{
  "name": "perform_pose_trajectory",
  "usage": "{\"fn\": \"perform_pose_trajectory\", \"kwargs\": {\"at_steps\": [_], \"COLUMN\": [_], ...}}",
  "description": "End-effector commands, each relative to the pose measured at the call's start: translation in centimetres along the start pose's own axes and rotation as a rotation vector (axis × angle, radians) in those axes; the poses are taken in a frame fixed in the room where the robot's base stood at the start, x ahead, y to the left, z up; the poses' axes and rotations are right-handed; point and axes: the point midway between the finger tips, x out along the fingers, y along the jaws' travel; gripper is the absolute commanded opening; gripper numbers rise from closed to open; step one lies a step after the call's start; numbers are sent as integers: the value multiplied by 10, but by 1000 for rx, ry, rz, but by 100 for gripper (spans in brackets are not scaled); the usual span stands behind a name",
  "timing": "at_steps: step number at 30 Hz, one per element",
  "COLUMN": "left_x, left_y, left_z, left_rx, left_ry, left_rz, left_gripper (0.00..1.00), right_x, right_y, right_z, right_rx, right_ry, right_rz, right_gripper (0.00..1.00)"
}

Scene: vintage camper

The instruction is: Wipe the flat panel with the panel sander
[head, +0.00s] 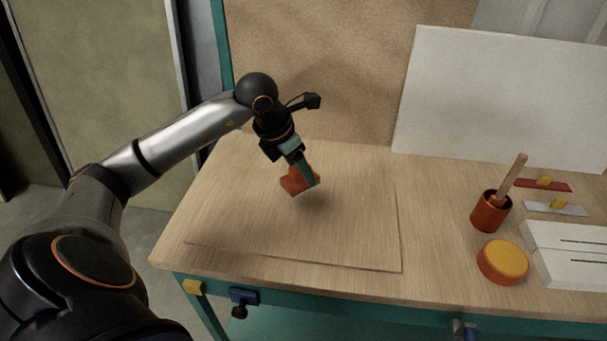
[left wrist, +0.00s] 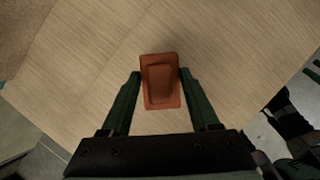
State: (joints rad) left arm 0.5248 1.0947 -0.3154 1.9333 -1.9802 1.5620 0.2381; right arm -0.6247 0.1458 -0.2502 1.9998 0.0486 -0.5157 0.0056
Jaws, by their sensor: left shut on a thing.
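The panel sander is a small orange-red block (head: 297,181); it also shows in the left wrist view (left wrist: 160,82). My left gripper (head: 301,172) is shut on it, with a green finger on each side of the block in the left wrist view (left wrist: 160,85). The flat panel (head: 340,235) is a thin wood-coloured sheet lying on the workbench. The sander is over the panel's back half, and a soft shadow lies on the panel below it.
The workbench (head: 440,285) has a teal frame. To the right stand an orange cup (head: 489,212) with a wooden handle, a round orange tin with a yellow top (head: 502,260) and white boxes (head: 570,255). A white board (head: 500,95) leans behind. The panel's surface is otherwise clear.

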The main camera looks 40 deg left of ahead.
Motion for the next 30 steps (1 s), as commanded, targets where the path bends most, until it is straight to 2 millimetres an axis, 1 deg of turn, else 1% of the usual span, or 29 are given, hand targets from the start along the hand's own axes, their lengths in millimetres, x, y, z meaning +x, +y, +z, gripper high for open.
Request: {"fn": "perform_pose_trajectory", "kwargs": {"at_steps": [1, 3, 9, 14, 30], "left_x": [-8, -14, -27, -27, -27], "left_y": [3, 5, 11, 11, 11], "left_z": [3, 5, 9, 9, 8], "left_rx": [-1, -2, 0, 0, 0], "left_ry": [-2, -2, -2, -2, -2], "left_rz": [2, 2, 1, 1, 0], "left_gripper": [10, 10, 10, 10, 10], "right_x": [-4, -6, -11, -13, -12], "right_y": [0, 1, 6, 8, 5], "right_z": [-4, -6, -3, 5, 2], "right_rx": [0, 0, 5, 13, 16], "right_ry": [0, 0, -2, -16, -11], "right_rz": [1, 4, 19, 26, 20], "right_gripper": [50, 50, 50, 50, 50]}}
